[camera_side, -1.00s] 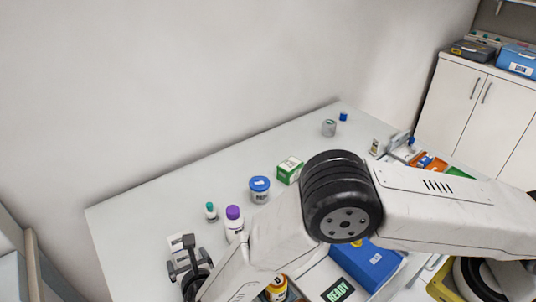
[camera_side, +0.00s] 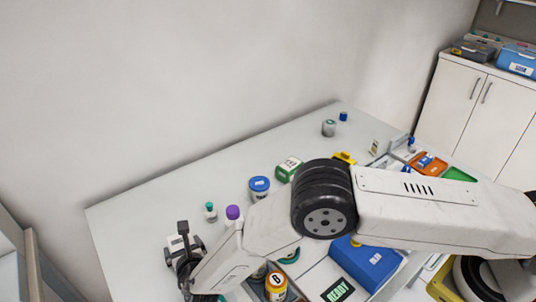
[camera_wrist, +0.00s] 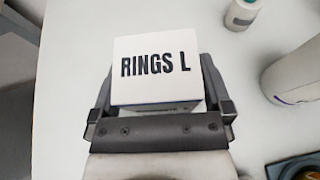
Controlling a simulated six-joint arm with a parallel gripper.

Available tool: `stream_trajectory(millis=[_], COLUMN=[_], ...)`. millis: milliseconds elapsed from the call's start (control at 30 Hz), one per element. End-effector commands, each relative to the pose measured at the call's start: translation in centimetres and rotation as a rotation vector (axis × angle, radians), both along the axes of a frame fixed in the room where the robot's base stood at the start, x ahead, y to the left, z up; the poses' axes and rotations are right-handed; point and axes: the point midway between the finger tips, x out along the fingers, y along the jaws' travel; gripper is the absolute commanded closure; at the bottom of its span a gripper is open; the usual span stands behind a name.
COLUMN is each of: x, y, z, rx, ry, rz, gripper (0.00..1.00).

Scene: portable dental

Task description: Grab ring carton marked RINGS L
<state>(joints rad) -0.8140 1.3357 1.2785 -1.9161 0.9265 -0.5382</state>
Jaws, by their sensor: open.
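The white carton marked RINGS L (camera_wrist: 155,70) fills the middle of the wrist view, its printed top facing the camera. My gripper (camera_wrist: 157,95) is open, with one finger at the carton's left side and one at its right. The carton stands between the fingers; I cannot tell whether they touch it. In the side view my gripper (camera_side: 178,248) is at the table's left end, and the carton (camera_side: 176,241) is mostly hidden behind it.
A small teal-capped bottle (camera_side: 210,211) and a purple-capped bottle (camera_side: 233,216) stand just right of my gripper. A blue-lidded jar (camera_side: 259,189) and a green-and-white box (camera_side: 288,169) stand farther back. The table (camera_side: 140,215) is bare to the left and behind.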

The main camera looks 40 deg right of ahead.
Motion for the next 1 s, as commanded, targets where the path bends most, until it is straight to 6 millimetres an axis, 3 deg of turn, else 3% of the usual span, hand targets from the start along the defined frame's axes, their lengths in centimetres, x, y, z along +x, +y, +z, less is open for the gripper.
stream_trajectory(millis=[500, 533, 700, 767, 1000], x=[0.11, 0.11, 0.1, 0.1, 0.11], y=[-0.01, -0.01, 0.0, 0.0, 0.0], z=[-0.08, -0.07, -0.06, -0.06, -0.01], rx=[0.0, 0.0, 0.0, 0.0, 0.0], ry=[0.001, 0.0, 0.001, 0.001, 0.0], rz=[0.0, 0.0, 0.0, 0.0, 0.0], gripper=[0.0, 0.03, 0.57, 0.74, 0.74])
